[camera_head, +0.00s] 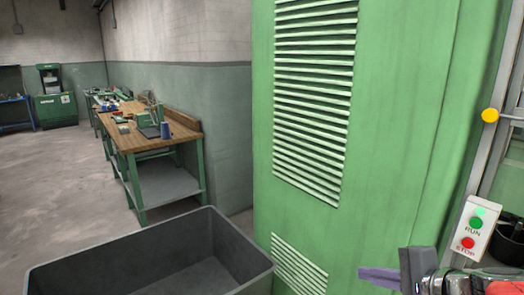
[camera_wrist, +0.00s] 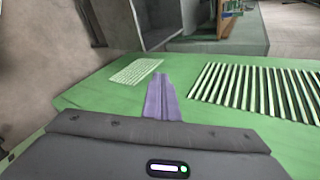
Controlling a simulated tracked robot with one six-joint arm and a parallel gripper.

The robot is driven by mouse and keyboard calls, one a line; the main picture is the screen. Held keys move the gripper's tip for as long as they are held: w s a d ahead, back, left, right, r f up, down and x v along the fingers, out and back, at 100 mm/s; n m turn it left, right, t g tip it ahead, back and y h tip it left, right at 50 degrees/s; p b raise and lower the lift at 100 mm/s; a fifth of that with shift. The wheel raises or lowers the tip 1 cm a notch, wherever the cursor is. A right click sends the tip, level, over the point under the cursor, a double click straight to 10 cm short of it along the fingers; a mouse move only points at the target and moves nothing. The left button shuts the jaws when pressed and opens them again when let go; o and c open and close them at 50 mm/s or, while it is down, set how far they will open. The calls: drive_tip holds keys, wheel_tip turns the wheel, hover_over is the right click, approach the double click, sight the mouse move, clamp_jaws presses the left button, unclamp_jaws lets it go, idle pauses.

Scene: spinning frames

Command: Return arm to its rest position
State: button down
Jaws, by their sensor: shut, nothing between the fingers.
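My gripper (camera_head: 362,272) shows at the bottom right of the head view, its purple fingers pointing left in front of the green cabinet (camera_head: 400,110). In the wrist view my gripper (camera_wrist: 158,78) has its purple fingers together, with nothing between them. The green vented panel (camera_wrist: 100,90) fills the area beyond the fingers there. I cannot tell how large the gap to the panel is.
A dark grey bin (camera_head: 95,262) stands at the lower left, open at the top. A control box (camera_head: 474,228) with RUN and STOP buttons and a yellow knob (camera_head: 490,115) are at right. A workbench (camera_head: 150,140) stands behind; floor at left is clear.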

drive_tip(key=s+a+f+n+g+h, duration=0.3)
drive_tip(key=s+a+n, duration=0.4)
drive_tip(key=s+n, duration=0.6)
drive_tip(key=shift+a+n+g+h, duration=0.4)
drive_tip(key=shift+n+g+h, duration=0.4)
drive_tip(key=shift+n+h, duration=0.35)
drive_tip(key=shift+s, duration=0.1)
